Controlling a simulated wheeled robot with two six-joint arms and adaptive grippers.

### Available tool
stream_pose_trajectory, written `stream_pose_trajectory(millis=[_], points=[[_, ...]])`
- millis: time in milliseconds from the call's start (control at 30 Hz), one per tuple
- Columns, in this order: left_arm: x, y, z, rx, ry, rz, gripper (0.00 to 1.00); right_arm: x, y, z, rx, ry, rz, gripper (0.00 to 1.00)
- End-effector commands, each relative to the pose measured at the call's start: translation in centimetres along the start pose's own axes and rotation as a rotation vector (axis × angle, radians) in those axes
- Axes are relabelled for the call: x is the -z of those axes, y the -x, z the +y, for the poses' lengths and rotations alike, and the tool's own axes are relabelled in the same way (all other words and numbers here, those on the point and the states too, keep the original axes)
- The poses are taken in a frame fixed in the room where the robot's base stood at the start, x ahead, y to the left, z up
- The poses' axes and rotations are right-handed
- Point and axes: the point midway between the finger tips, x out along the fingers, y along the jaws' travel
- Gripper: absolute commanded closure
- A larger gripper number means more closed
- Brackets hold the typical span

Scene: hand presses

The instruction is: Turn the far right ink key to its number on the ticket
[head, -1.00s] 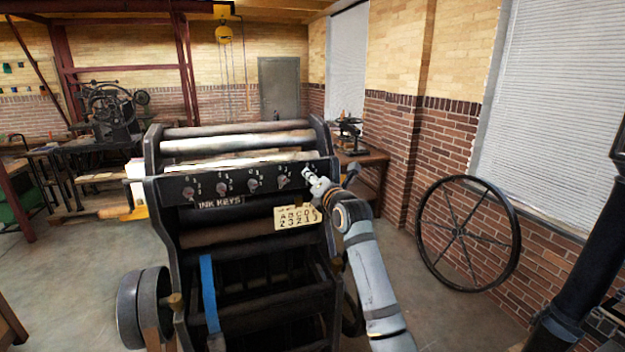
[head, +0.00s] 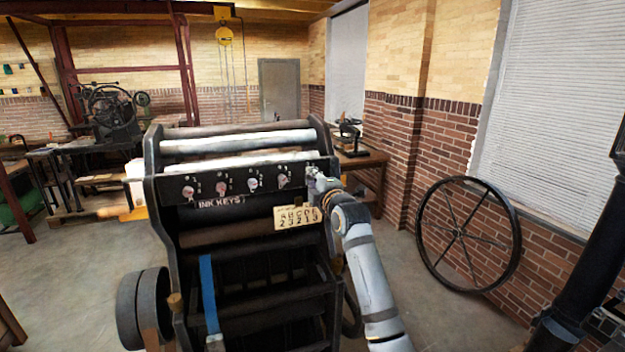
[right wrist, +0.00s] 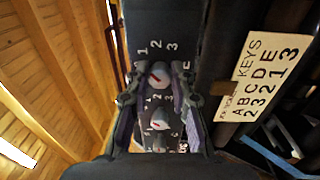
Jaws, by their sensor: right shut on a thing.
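The far right ink key (right wrist: 157,75), round and pale with a red mark, sits between the fingers of my right gripper (right wrist: 157,92) in the right wrist view, with the numbers 1, 2, 3 beside it. Its exact pointing is too small to tell. My right gripper (head: 315,178) is shut on this key at the right end of the black key panel (head: 238,177) in the head view, hiding it there. The ticket (right wrist: 262,78) lists letters A to E over 2, 3, 2, 1, 3; E has 3. It hangs below the panel (head: 297,217). My left gripper is out of view.
Another ink key (right wrist: 160,120) lies close to my right fingers. More keys, such as one at the panel's middle (head: 252,184), line the row to the left. A spoked wheel (head: 464,235) leans on the brick wall at right. The floor between is clear.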

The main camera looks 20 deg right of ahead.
Motion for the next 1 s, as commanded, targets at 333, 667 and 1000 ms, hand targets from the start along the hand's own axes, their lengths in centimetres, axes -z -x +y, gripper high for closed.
stream_pose_trajectory(millis=[333,667,1000], points=[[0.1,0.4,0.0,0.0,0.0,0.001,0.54,0.1,0.0,0.0,-0.012,-0.328,-0.011,1.0],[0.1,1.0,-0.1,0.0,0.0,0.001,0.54,0.1,0.0,0.0,-0.021,-0.641,-0.022,1.0],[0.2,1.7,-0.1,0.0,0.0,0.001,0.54,0.1,0.0,0.0,-0.032,-0.954,-0.032,1.0]])
